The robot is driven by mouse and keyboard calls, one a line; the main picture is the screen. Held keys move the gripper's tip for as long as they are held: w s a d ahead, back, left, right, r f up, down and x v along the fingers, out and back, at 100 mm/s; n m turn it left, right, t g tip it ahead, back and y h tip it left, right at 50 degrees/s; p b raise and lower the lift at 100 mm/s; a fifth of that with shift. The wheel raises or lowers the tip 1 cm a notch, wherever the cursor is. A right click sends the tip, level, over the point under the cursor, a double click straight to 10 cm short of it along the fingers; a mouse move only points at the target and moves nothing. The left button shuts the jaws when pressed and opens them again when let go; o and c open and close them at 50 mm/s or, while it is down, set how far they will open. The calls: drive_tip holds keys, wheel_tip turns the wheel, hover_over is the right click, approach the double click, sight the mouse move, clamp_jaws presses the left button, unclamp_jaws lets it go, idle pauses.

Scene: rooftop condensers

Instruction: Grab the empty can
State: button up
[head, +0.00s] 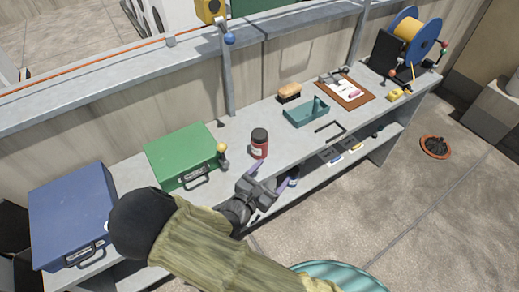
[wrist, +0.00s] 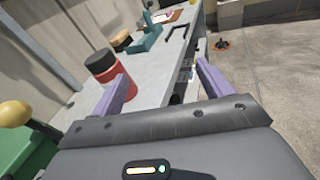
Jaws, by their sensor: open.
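A red can-shaped container (head: 260,149) with a black lid and a pale label stands upright on the grey bench. It also shows in the wrist view (wrist: 112,72), at the left, partly behind my left finger. Whether it is empty cannot be seen. My gripper (head: 270,178) is open, with its purple fingers apart and nothing between them, at the bench's front edge, on the near side of the container. In the wrist view my gripper (wrist: 163,76) points along the bench edge, and the container lies just beyond and left of the left finger.
A green case (head: 180,150) and a blue case (head: 72,212) stand left on the bench (head: 232,130). A teal tray (head: 306,113), a brush (head: 289,92), a clipboard (head: 345,92) and a cable reel (head: 410,32) stand right. Small items lie on the lower shelf. Bench around the container is mostly clear.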

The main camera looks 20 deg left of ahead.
sight(257, 149)
drive_tip(key=s+a+f+n+t+y, duration=0.2)
drive_tip(key=a+n+y, duration=0.3)
drive_tip(key=a, duration=0.2)
drive_tip(key=shift+s+a+f+b, duration=0.25)
drive_tip(key=shift+a+f+b, duration=0.05)
drive_tip(key=shift+b, duration=0.1)
drive_tip(key=w+p, duration=0.2)
drive_tip(key=w, duration=1)
drive_tip(key=shift+w+d, duration=0.1)
drive_tip(key=w+p, duration=0.1)
drive_tip(key=w, duration=0.4)
drive_tip(key=shift+w+d, duration=0.1)
drive_tip(key=shift+c, duration=0.2)
drive_tip(key=c, duration=1)
